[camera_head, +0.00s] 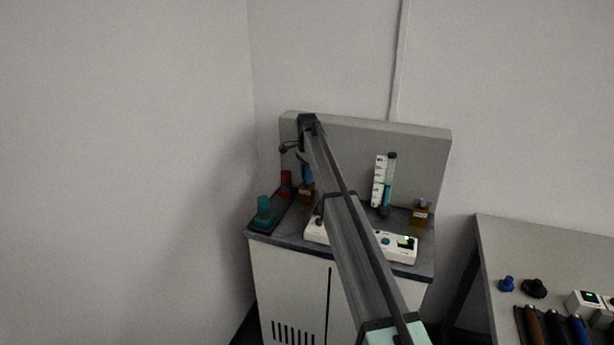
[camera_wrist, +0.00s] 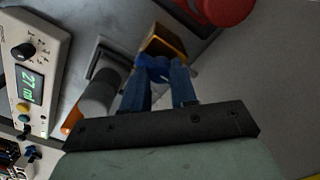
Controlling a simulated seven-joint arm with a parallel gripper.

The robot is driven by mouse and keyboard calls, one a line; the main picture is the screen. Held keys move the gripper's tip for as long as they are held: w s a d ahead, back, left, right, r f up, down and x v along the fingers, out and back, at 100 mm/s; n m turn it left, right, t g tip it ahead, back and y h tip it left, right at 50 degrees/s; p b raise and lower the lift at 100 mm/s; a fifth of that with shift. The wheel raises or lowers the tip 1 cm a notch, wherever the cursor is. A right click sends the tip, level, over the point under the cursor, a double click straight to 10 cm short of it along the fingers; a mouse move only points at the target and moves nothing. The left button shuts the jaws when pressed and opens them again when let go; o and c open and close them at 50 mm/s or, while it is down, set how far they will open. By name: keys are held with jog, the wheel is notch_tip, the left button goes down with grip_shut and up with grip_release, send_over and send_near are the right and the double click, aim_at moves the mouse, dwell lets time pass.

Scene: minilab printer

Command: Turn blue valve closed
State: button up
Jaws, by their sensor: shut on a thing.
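The blue valve (camera_wrist: 153,64) shows in the wrist view as a small blue part between the tips of my gripper's fingers. My gripper (camera_wrist: 158,78) is shut on it, with one blue finger on each side. Its handle angle is mostly hidden by the fingers. In the head view my arm reaches over the cabinet, and my gripper (camera_head: 306,178) points down just above an amber bottle (camera_head: 306,195). The valve cannot be told apart from the blue fingers there. An amber-brown block, perhaps that bottle, sits just beyond the valve in the wrist view (camera_wrist: 166,44).
A red item (camera_head: 286,183) and a teal item (camera_head: 264,212) stand on a dark tray at left. A white instrument (camera_head: 398,246) lies along the cabinet front. A stand with a tube (camera_head: 383,182) and another amber bottle (camera_head: 420,212) are at right. A grey back panel (camera_head: 420,150) rises behind.

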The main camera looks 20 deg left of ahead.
jog(key=shift+n, duration=0.3)
grip_shut()
jog(key=n, duration=0.3)
jog(key=shift+n, duration=0.4)
jog(key=n, duration=0.4)
jog(key=shift+n, duration=0.3)
jog(key=n, duration=0.4)
jog(key=shift+n, duration=2.4)
jog(key=o, duration=0.9)
grip_release()
